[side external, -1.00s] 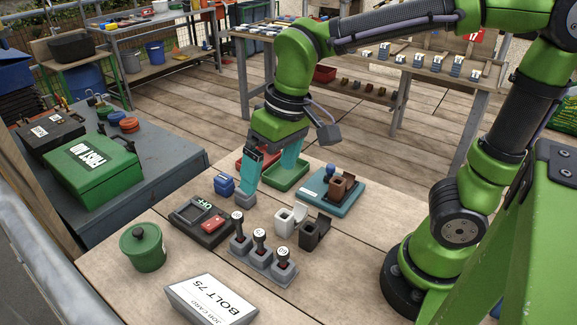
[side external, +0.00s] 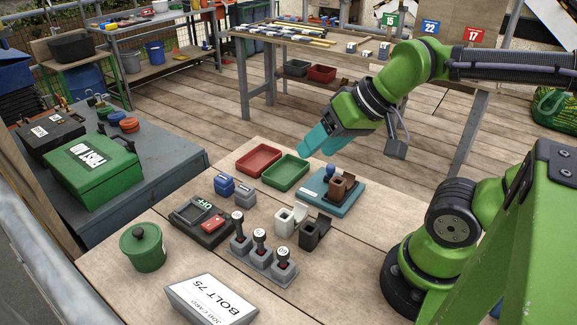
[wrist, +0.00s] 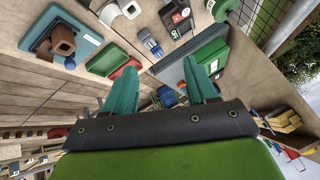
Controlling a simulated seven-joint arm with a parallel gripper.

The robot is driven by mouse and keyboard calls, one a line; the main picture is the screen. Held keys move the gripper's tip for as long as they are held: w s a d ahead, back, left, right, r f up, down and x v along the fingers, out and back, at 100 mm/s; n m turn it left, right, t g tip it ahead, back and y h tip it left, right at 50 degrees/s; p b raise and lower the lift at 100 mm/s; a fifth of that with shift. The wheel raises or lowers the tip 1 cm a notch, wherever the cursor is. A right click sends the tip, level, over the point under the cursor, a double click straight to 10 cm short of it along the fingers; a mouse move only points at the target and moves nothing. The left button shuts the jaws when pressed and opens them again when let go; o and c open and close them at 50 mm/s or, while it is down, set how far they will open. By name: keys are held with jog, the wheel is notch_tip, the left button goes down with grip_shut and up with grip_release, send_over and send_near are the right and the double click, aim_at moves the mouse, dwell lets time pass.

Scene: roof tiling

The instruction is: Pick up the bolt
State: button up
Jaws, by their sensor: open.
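Several dark bolts may be what stands upright in grey holders at the table's front middle: a left one (side external: 237,217), a middle one (side external: 259,235) and a right one (side external: 282,255). Their tops carry pale labels too small to read surely. A job card (side external: 213,300) reading "BOLT 75" lies in front of them. My gripper (side external: 314,151) is raised above the table's far edge, tilted, well apart from the bolts. Its two teal fingers are apart with nothing between them, also in the wrist view (wrist: 160,70).
Red (side external: 258,160) and green (side external: 286,172) trays lie at the back of the table, with a teal board (side external: 331,200) bearing a brown block to their right. A black device (side external: 201,220), blue and grey blocks, white and black bins, and a green lidded pot (side external: 142,249) surround the holders.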

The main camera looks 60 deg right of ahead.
aim_at(259, 233)
jog(key=w+a+f+m+g+h, duration=0.2)
jog(key=w+a+f+m+g, duration=0.25)
jog(key=w+a+g, duration=0.4)
jog(key=shift+m+t, duration=0.25)
jog(key=shift+t, duration=0.4)
jog(key=f, duration=0.5)
jog(key=s+a+f, duration=0.1)
jog(key=f, duration=0.9)
jog(key=shift+s+a+f, duration=0.2)
jog(key=shift+s+a, duration=0.05)
jog(key=shift+a, duration=0.1)
grip_shut()
